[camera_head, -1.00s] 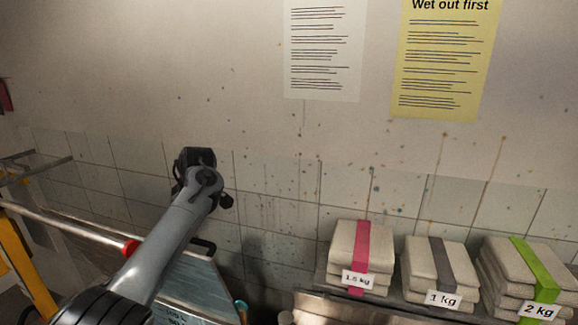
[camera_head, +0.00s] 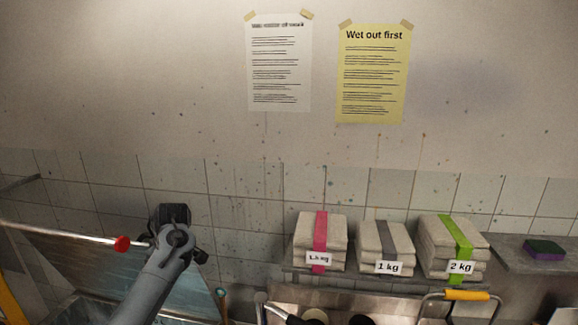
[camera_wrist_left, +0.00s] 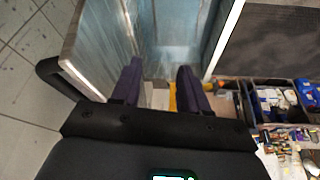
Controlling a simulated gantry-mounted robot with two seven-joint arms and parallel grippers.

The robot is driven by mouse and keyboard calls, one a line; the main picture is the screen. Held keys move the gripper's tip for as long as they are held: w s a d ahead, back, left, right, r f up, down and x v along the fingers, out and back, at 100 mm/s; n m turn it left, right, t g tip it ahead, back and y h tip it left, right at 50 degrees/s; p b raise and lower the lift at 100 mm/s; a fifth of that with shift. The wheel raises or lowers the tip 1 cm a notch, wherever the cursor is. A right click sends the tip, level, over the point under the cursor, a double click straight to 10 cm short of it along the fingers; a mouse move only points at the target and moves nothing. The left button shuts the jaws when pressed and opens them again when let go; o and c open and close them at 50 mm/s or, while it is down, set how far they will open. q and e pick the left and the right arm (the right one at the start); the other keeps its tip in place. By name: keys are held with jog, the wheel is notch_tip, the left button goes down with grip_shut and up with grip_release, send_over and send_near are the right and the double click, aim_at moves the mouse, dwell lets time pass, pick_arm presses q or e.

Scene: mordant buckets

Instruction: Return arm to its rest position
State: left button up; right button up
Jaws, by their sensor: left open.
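My left arm comes in at the lower left of the head view, with its dark wrist end (camera_head: 174,232) in front of the tiled wall. The fingers are hidden in that view. In the left wrist view my left gripper (camera_wrist_left: 160,82) is open, its two dark fingers apart with nothing between them. It hangs above a metal-walled tank (camera_wrist_left: 175,30). My right gripper is not in either view.
Banded cloth stacks marked 1.5 kg (camera_head: 306,230), 1 kg (camera_head: 372,238) and 2 kg (camera_head: 440,236) sit on a shelf. A red-tipped rail (camera_head: 60,234) runs beside my arm. A yellow-handled bucket (camera_head: 466,296) is at lower right. Bins (camera_wrist_left: 275,95) show at right.

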pick_arm(q)
jog(key=s+d+f+m+h+p, duration=0.1)
jog(key=s+d+f+m+p, duration=0.2)
jog(key=f, duration=0.6)
jog(key=s+d+f+m+h, duration=0.1)
jog(key=s+d+f+m, duration=0.3)
jog(key=f, duration=0.5)
jog(key=s+d+f+m+h+p, duration=0.1)
jog(key=s+d+f+m, duration=0.15)
jog(key=s, duration=0.55)
jog(key=s+d+f+m+p, duration=0.1)
jog(key=s+f, duration=0.3)
jog(key=s, duration=0.3)
jog(key=s+r+m+t+p, duration=0.1)
jog(key=s+r, duration=0.3)
jog(key=s, duration=0.8)
jog(key=s+r+m+h+p, duration=0.1)
jog(key=s+r+m, duration=0.3)
jog(key=s, duration=0.9)
jog(key=shift+t+p, duration=0.4)
jog(key=shift+p, duration=0.2)
